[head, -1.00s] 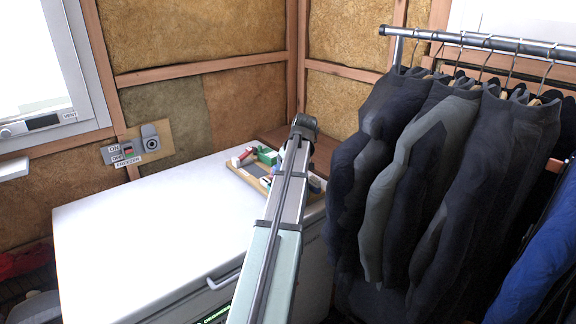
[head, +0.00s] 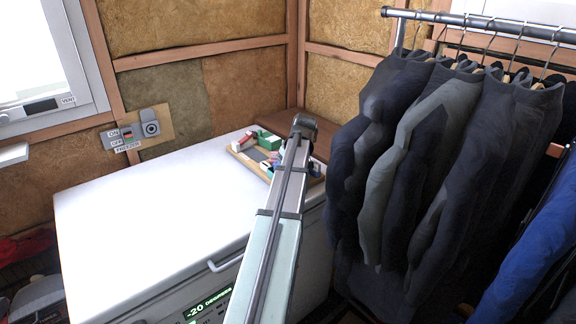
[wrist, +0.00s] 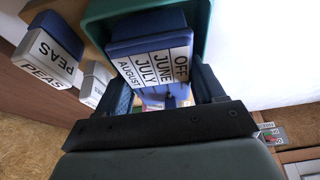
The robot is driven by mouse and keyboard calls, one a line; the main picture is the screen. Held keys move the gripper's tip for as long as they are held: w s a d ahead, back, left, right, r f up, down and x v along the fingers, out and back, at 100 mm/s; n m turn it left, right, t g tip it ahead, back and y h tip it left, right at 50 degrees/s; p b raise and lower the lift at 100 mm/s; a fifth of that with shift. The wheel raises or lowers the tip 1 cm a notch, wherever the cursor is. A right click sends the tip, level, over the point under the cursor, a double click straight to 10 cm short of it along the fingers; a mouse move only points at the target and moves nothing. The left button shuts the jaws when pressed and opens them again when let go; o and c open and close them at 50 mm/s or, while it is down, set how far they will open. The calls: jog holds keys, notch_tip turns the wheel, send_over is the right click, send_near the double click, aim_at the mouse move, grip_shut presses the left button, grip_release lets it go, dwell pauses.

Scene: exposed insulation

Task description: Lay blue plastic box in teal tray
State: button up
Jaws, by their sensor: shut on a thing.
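In the wrist view, a blue plastic box (wrist: 147,28) with a white label face reading OFF, JUNE, JULY, AUGUST lies between the fingers of my gripper (wrist: 167,92). My gripper is shut on it. The teal tray (wrist: 209,30) shows around the far end of the box, with its wall at the top and right. I cannot tell whether the box touches the tray floor. In the head view, my arm hides the gripper and the box.
A blue-topped PEAS box (wrist: 50,48) and a smaller labelled block (wrist: 96,84) are left of the tray in the wrist view. In the head view, a wooden board (head: 246,164) with several small items lies on the white freezer (head: 150,210). Dark coats (head: 430,150) hang close on the right.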

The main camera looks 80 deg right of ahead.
dwell(0.3)
jog(key=o, duration=1.3)
jog(key=shift+o, duration=0.2)
jog(key=shift+r, duration=4.05)
